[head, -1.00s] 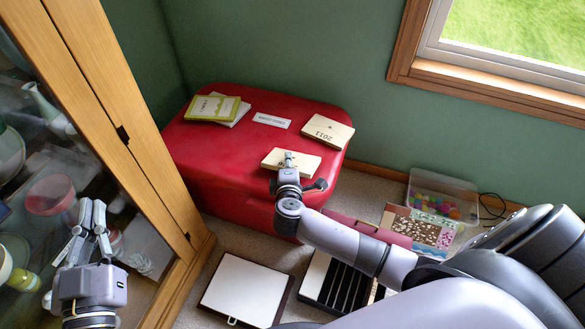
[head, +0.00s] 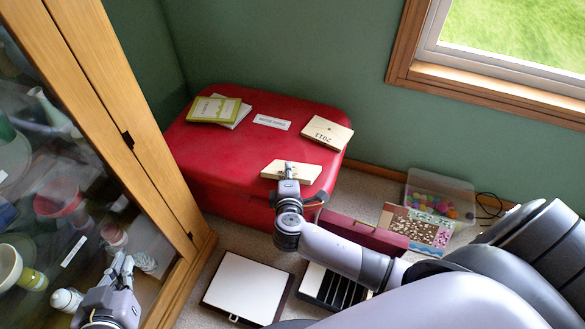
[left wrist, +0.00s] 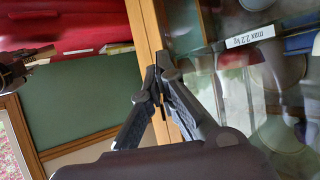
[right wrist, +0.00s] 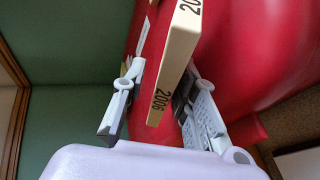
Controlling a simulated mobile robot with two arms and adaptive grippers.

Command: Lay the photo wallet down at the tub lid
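A thin cream wallet-like block (head: 303,171) lies at the front edge of the red lid-like top (head: 225,150). My right gripper (head: 288,168) is at its front edge. In the right wrist view the block (right wrist: 172,70), printed 2006, stands between the two spread fingers (right wrist: 160,85). It covers part of the right finger, and a gap shows on the left finger's side. My left gripper (head: 122,265) hangs by the glass cabinet, away from the block. In the left wrist view its empty fingertips (left wrist: 157,82) meet. I cannot tell for certain which thing is the tub lid.
A similar block marked 2011 (head: 326,132), a white label (head: 272,122) and a green booklet (head: 214,109) lie on the red top. A clear tub of coloured pieces (head: 438,196) stands on the floor at right. The glass-doored cabinet (head: 125,130) bounds the left.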

